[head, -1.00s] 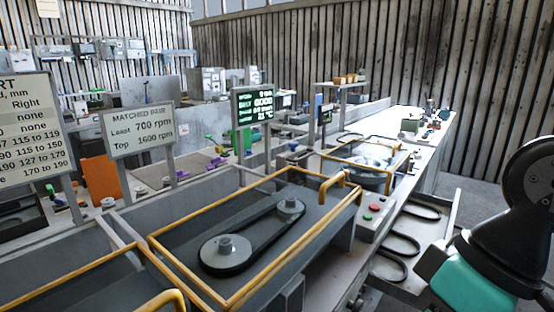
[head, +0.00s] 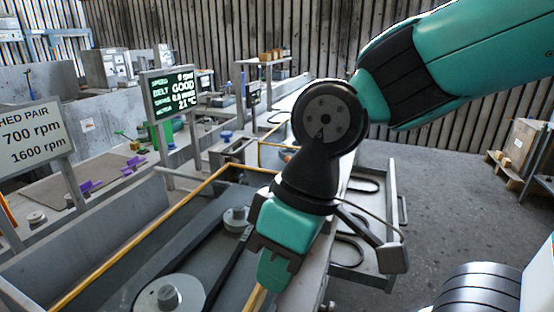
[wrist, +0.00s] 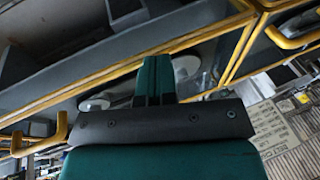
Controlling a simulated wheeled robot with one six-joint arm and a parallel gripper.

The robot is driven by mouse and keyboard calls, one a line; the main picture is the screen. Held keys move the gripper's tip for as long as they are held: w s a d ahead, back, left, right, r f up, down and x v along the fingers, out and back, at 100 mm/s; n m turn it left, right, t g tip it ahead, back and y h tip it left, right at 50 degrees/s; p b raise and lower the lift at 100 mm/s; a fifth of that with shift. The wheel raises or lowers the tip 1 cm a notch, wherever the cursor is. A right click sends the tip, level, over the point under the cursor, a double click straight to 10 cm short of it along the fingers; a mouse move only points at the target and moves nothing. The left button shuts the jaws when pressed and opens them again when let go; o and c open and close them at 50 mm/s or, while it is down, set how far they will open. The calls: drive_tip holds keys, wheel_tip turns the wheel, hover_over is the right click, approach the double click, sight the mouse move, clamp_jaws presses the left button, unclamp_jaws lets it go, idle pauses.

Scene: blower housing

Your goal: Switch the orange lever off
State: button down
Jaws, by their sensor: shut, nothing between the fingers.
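I cannot make out an orange lever for certain in either view. My gripper (head: 273,272) points down over the near right side of the belt guard in the head view, with its teal fingers together and empty. In the wrist view the closed fingers (wrist: 153,78) point toward a yellow-orange guard rail (wrist: 100,75), with grey pulleys (wrist: 95,103) beyond. Whether the fingers touch the rail is unclear. My arm hides the area around the guard's right end.
The yellow rail (head: 150,238) frames a bay with two pulleys (head: 168,293) and a belt. A grey tray with belts (head: 378,240) stands right of the bench. Open floor (head: 430,190) lies further right.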

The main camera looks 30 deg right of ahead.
drive_tip(key=shift+m+t+h, duration=0.5)
drive_tip(key=shift+m+t, duration=0.1)
drive_tip(key=shift+m, duration=0.1)
drive_tip(key=w, duration=0.5)
drive_tip(key=w+d+r+p, duration=0.1)
drive_tip(key=w, duration=0.2)
drive_tip(key=w+d+m+h, duration=0.1)
drive_tip(key=w, duration=0.3)
drive_tip(key=w+d+m+t+h+p, duration=0.1)
drive_tip(key=w+d, duration=0.1)
drive_tip(key=w, duration=0.3)
drive_tip(key=w+d+m, duration=0.1)
drive_tip(key=w+d, duration=0.1)
drive_tip(key=w, duration=0.3)
drive_tip(key=shift+d+r+t+h+p, duration=0.1)
drive_tip(key=shift+r+t+h+p, duration=0.05)
drive_tip(key=shift+t+h+p, duration=0.25)
drive_tip(key=w+d+f+m+h+p, duration=0.1)
drive_tip(key=w+d+f+m+h, duration=0.1)
drive_tip(key=w+d, duration=0.5)
drive_tip(key=w+d+f+m+t+h+p, duration=0.1)
drive_tip(key=w+d+f+m+h, duration=0.1)
drive_tip(key=w+d+h, duration=0.3)
drive_tip(key=w+d+m, duration=0.1)
drive_tip(key=w+d, duration=0.2)
drive_tip(key=w, duration=0.3)
drive_tip(key=shift+d+m+p, duration=0.2)
drive_tip(key=shift+m+p, duration=0.1)
drive_tip(key=shift+w+d+f, duration=0.1)
drive_tip(key=shift+w, duration=0.05)
